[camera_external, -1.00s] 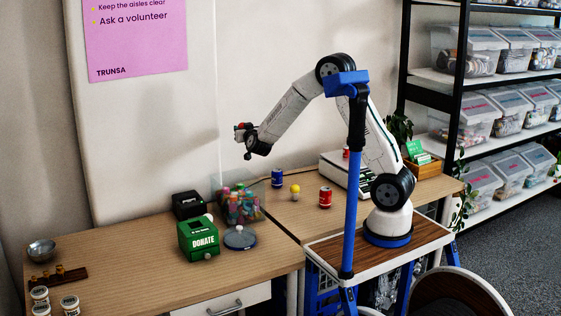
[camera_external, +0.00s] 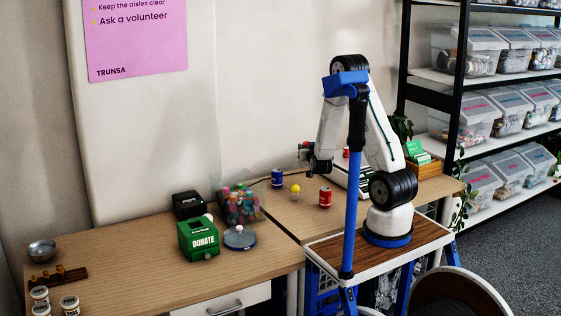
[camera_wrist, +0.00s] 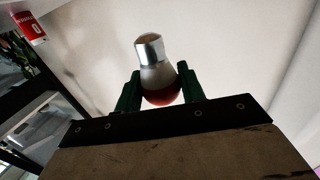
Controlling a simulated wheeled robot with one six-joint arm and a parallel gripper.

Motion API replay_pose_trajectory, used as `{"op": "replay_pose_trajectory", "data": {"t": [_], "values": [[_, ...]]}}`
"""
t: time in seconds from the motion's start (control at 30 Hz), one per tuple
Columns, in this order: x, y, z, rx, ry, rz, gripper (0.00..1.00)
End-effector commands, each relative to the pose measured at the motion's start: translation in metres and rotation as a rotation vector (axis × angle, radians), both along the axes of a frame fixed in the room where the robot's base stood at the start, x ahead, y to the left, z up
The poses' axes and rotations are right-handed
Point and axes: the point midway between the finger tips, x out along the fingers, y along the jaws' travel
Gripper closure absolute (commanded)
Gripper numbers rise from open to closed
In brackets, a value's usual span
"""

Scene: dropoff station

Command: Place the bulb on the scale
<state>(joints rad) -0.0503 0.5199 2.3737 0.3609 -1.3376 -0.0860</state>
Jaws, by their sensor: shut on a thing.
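My gripper (camera_wrist: 160,85) is shut on the bulb (camera_wrist: 155,68), its green fingers on either side of the rounded end. The bulb has a silver cap, a whitish body and a dark red part between the fingers. In the external view my gripper (camera_external: 307,152) is up in the air above the back of the right table, and the bulb is too small there to make out clearly.
Another red can shows in the wrist view (camera_wrist: 30,27).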

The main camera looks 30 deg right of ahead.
Motion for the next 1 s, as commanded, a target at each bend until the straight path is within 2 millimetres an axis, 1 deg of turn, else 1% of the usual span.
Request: {"op": "replay_pose_trajectory", "data": {"t": [0.33, 0.4, 0.47, 0.57, 0.67, 0.7, 0.73, 0.77, 0.8, 0.87, 0.9, 0.97, 1.0], "values": [[0.001, 0.002, 0.001, 0.000, -0.001, 0.002, 0.75], [0.003, 0.009, 0.005, -0.001, -0.003, 0.007, 0.75], [0.007, 0.020, 0.010, -0.001, -0.004, 0.016, 0.75], [0.014, 0.053, 0.026, 0.000, -0.006, 0.040, 0.75], [0.018, 0.099, 0.047, 0.002, -0.007, 0.077, 0.75], [0.018, 0.120, 0.056, 0.002, -0.007, 0.096, 0.75], [0.017, 0.136, 0.062, 0.002, -0.007, 0.111, 0.75], [0.016, 0.151, 0.068, 0.002, -0.006, 0.125, 0.75], [0.012, 0.172, 0.076, 0.002, -0.006, 0.147, 0.75], [0.005, 0.202, 0.084, 0.002, -0.004, 0.180, 0.75], [0.000, 0.224, 0.088, 0.001, -0.003, 0.205, 0.75], [-0.010, 0.255, 0.091, 0.001, -0.001, 0.240, 0.75], [-0.017, 0.276, 0.091, 0.000, 0.000, 0.262, 0.75]]}}
